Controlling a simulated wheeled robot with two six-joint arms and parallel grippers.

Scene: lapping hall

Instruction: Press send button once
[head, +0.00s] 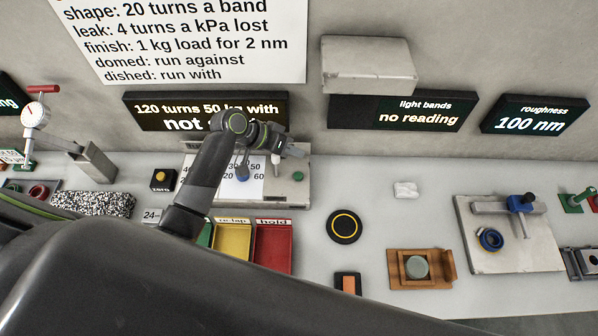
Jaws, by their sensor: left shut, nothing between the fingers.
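My left arm reaches over a grey control panel (218,190) on the bench. My left gripper (288,150) is shut and empty, above the right part of the panel. A round green button (298,176) shows just below it in the picture, apart from it; no label is readable, so I cannot tell if it is the send button. A blue knob (242,177) sits by a number scale on the panel. The arm hides part of the panel and of the display (160,112) above, which reads "120 turns 50 kg with" and "not", then covered. My right gripper is not in view.
A "zero" button box (163,180) stands left of the panel. Yellow (232,240) and red (273,246) trays lie in front. A black disc with a yellow ring (344,226) and a wooden holder (421,269) are to the right. A grey block (368,66) juts from the wall.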

